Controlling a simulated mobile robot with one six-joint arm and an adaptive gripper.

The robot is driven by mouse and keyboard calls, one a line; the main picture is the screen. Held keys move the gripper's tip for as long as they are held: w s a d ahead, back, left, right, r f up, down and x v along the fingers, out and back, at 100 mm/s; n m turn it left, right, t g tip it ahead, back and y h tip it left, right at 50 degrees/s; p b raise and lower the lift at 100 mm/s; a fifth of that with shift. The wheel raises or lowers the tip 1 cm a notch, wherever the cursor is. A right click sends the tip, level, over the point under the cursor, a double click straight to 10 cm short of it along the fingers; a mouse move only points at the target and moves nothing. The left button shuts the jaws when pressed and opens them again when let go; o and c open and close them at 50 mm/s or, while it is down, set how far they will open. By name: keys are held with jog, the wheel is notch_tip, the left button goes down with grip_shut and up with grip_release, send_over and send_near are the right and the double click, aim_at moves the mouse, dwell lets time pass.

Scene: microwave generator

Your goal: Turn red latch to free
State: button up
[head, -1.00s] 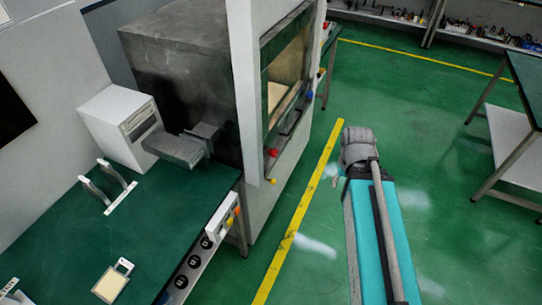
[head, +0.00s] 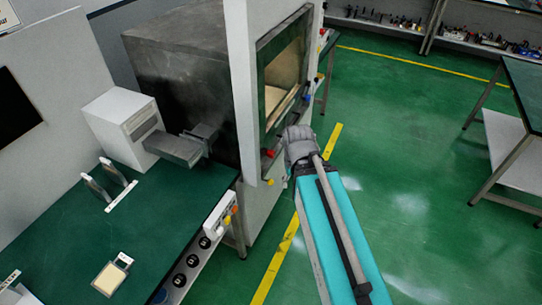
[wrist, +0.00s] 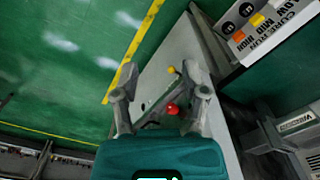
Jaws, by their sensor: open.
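The red latch knob (head: 269,153) is at the lower left corner of the door frame on the big oven-like machine (head: 240,100). In the wrist view the red knob (wrist: 172,109) lies between my fingers, nearer the right one. A grey bar runs beside it, toward the lower left. My gripper (wrist: 160,75) is open and empty. In the head view my arm's grey end (head: 299,145) is just right of the red knob, and my fingers cannot be made out there. Whether the fingers touch the latch cannot be told.
A yellow knob (head: 270,182) sits just below the latch, and a blue one (head: 307,98) at the frame's right side. A green bench (head: 170,205) with a switch panel (head: 222,215) stands left.

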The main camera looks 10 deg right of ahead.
jog(key=shift+w+a, duration=0.1)
jog(key=shift+a, duration=0.2)
jog(key=shift+o, duration=0.3)
